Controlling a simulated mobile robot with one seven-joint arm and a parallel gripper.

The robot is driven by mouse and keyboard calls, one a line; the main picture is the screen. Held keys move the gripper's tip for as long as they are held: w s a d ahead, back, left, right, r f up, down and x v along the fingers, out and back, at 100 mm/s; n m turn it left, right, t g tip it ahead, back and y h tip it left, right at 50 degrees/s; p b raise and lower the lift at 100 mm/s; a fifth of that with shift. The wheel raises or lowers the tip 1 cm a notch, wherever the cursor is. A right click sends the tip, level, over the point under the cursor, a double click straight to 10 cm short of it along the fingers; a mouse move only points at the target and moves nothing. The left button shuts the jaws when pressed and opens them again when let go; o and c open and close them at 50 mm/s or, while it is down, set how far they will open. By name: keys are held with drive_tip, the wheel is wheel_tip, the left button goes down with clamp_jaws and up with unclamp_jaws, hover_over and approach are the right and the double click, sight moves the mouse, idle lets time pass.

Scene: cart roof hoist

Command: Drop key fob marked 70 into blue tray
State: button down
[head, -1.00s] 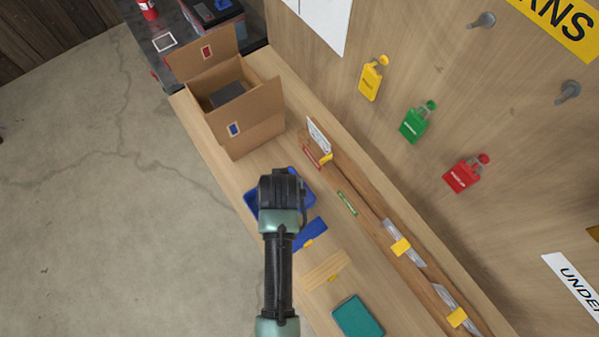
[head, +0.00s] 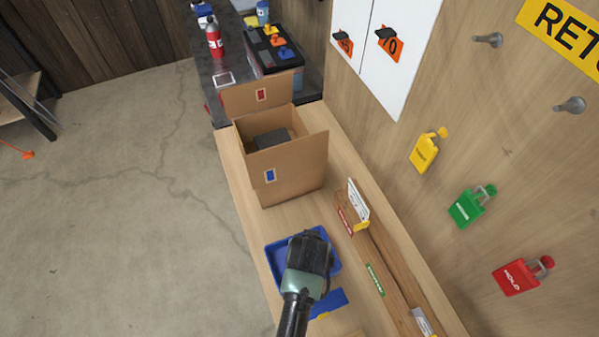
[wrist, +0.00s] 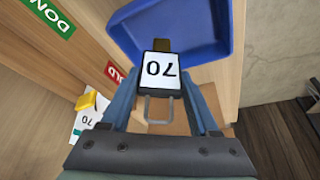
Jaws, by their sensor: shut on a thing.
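The key fob marked 70 (wrist: 160,70) shows in the wrist view, with a white face, dark frame and metal loop. My gripper (wrist: 160,90) is shut on it, one finger on each side. The fob appears in front of the blue tray (wrist: 210,28), overlapping its floor and near rim; I cannot tell the exact height. In the head view my gripper (head: 308,258) is over the blue tray (head: 276,262) on the wooden bench and covers much of it. The fob is hidden there beneath my gripper.
An open cardboard box (head: 295,170) stands on the bench behind the tray. A wooden rail with a white card (head: 358,202) runs along the right. Yellow (head: 424,153), green (head: 468,207) and red (head: 517,277) tags hang on the wall. Orange tags (head: 390,48) hang on a white cabinet.

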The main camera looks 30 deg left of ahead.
drive_tip(key=shift+c, duration=0.3)
unclamp_jaws()
drive_tip(key=shift+r, duration=0.15)
drive_tip(key=b+v, duration=0.1)
drive_tip(key=v, duration=1.1)
drive_tip(key=shift+s+r, duration=0.2)
drive_tip(key=shift+r, duration=0.15)
drive_tip(key=shift+w, duration=0.1)
